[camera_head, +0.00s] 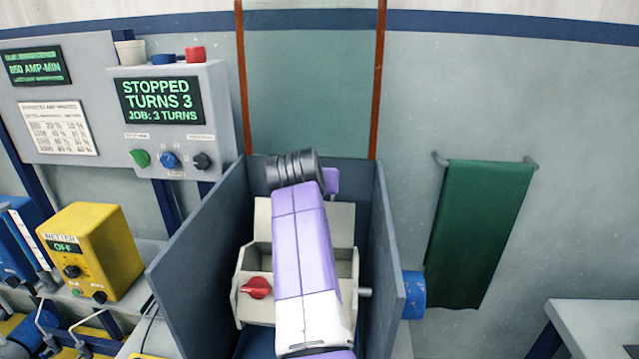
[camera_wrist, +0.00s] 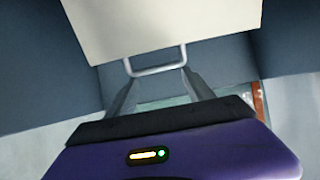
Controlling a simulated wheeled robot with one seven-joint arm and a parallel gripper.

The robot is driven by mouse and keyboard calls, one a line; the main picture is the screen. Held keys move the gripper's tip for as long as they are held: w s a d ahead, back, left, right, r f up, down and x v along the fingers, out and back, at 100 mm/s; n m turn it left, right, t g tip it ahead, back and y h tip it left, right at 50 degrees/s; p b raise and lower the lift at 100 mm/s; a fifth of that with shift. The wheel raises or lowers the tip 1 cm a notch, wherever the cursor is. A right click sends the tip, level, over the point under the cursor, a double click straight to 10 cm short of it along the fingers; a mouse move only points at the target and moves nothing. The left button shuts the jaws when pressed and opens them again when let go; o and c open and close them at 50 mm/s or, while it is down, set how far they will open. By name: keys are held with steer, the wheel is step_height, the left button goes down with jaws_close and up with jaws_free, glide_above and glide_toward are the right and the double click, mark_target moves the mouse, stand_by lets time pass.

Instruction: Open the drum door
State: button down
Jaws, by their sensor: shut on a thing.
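The beige drum (camera_head: 252,306) sits between dark grey side walls, with a red knob (camera_head: 257,288) on its front. Its top looks open on both sides of my arm, showing a hollow inside. A beige panel (camera_head: 341,217), which looks like the drum door, stands raised at the back. In the wrist view, a beige panel (camera_wrist: 160,25) carries a pale U-shaped handle (camera_wrist: 157,71). In the head view my arm hides the gripper and the handle.
The grey side walls (camera_head: 205,245) stand close on both sides of the drum. A control box (camera_head: 172,120) reading "STOPPED TURNS 3" is at upper left, above a yellow box (camera_head: 92,252). A green towel (camera_head: 478,235) hangs at right.

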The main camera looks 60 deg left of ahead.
steer(key=c, duration=2.1)
jaws_free()
steer(key=shift+a, duration=0.6)
steer(key=o, duration=0.8)
steer(key=shift+s+d, duration=0.15)
steer(key=shift+d, duration=0.25)
steer(key=o, duration=0.3)
steer(key=shift+a+f, duration=0.1)
steer(key=shift+f, duration=0.1)
steer(key=o, duration=0.8)
steer(key=shift+w, duration=0.2)
steer(key=shift+d, duration=0.2)
steer(key=shift+b+v, duration=0.8)
steer(key=shift+v, duration=3.05)
